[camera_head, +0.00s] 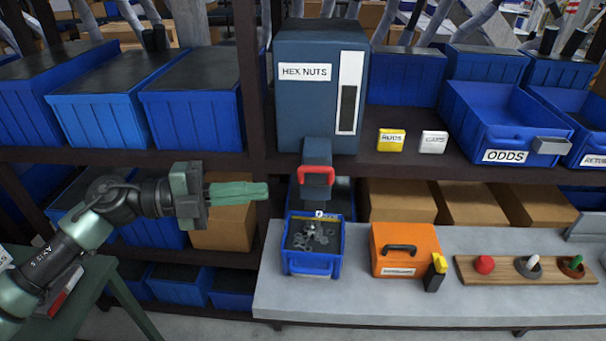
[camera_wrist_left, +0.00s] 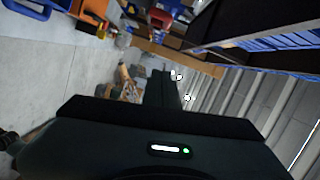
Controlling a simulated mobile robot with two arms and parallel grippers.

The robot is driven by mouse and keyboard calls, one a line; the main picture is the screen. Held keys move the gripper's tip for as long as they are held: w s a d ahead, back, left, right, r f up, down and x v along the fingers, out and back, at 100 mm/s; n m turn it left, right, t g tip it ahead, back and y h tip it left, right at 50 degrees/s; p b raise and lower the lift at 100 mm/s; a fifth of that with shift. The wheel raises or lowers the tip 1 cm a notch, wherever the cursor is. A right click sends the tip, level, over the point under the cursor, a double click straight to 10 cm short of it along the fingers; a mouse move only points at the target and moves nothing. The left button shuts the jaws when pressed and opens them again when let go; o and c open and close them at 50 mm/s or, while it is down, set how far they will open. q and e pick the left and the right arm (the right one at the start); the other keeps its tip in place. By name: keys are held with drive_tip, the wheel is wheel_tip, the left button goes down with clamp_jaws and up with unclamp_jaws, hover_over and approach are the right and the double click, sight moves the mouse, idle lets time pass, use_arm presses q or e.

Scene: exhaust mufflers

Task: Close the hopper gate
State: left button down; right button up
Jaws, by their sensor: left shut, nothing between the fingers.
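The hopper (camera_head: 307,110) is a dark blue box labelled HEX NUTS on the shelf, with a tall sight window on its right side. Its spout hangs below the shelf edge and carries a red handle (camera_head: 317,171). I cannot tell the gate's position. A blue bin (camera_head: 311,266) with grey nuts (camera_head: 312,238) stands below the spout on the bench. My left gripper (camera_head: 266,191) is shut and empty, a short way left of the red handle and slightly lower in the picture, not touching it. My right gripper is not in view.
A dark shelf post (camera_head: 251,90) rises behind the left gripper. An orange case (camera_head: 405,250) and a wooden board (camera_head: 500,272) with small knobs sit on the grey bench (camera_head: 400,307). Yellow and white labelled blocks and an ODDS bin (camera_head: 500,120) stand on the shelf at right.

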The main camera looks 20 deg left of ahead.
sight(304, 177)
use_arm(q)
drive_tip(key=w+d+p, duration=0.1)
drive_tip(key=w+d, duration=0.1)
drive_tip(key=w+d+p, duration=0.2)
drive_tip(key=w, duration=0.1)
drive_tip(key=w+d+f+p, duration=0.1)
drive_tip(key=w+d, duration=0.1)
drive_tip(key=w, duration=0.1)
drive_tip(key=shift+w+d+f, duration=0.1)
drive_tip(key=shift+w+d, duration=0.1)
drive_tip(key=shift+d, duration=0.1)
